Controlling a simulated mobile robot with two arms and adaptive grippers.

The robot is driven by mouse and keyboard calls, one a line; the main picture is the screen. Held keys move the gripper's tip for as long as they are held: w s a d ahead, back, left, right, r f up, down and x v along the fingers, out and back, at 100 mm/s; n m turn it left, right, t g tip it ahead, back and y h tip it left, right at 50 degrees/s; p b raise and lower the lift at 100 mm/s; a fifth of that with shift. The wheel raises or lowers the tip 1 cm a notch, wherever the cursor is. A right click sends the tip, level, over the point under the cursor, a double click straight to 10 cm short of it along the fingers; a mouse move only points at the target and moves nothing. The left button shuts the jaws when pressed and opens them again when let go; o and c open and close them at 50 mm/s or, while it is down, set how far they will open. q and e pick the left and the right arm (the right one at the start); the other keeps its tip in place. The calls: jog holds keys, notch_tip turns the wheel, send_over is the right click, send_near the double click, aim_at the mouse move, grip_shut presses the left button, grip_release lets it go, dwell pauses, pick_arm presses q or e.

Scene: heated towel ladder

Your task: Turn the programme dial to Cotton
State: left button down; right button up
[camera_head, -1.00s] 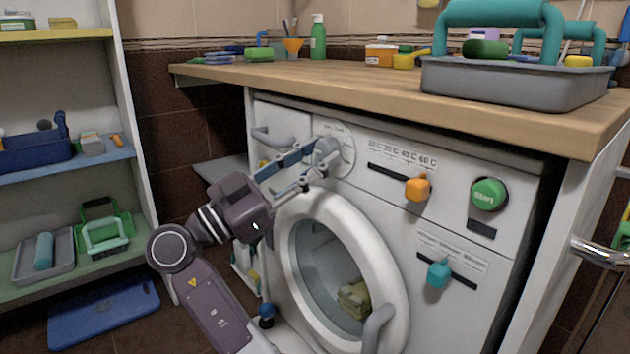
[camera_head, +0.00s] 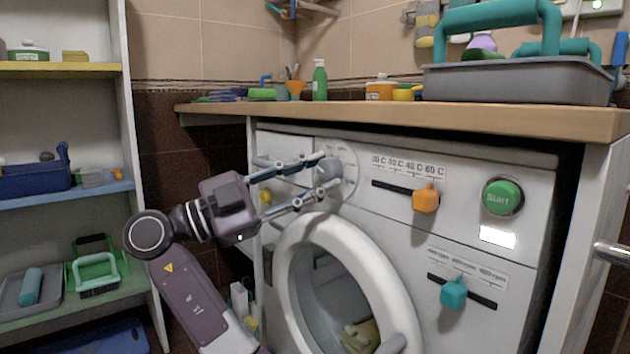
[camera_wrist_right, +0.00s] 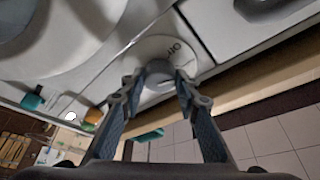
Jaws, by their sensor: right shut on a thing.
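The programme dial is a grey round knob (camera_head: 331,169) on a pale disc (camera_head: 351,168) at the upper left of the washing machine's front. My right gripper (camera_head: 327,171) is shut on the knob, one finger above it and one below in the head view. In the right wrist view the knob (camera_wrist_right: 157,73) sits between both fingertips (camera_wrist_right: 157,80). Small dark lettering shows on the disc (camera_wrist_right: 174,46) there, but I cannot surely read it or the dial's setting. My left gripper is not in view.
The washing machine also has an orange slider (camera_head: 426,198), a green Start button (camera_head: 502,196), a lit white panel (camera_head: 497,237) and a teal slider (camera_head: 454,293). The round door (camera_head: 300,247) is below my gripper. A wooden worktop (camera_head: 400,117) overhangs the machine.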

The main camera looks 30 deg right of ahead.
dwell(0.4)
jog(key=o, duration=1.2)
jog(key=shift+c, duration=0.2)
jog(key=shift+a, duration=0.1)
jog(key=v, duration=1.1)
jog(key=shift+a, duration=0.4)
jog(key=shift+w+d+f, duration=0.1)
jog(key=shift+w, duration=0.1)
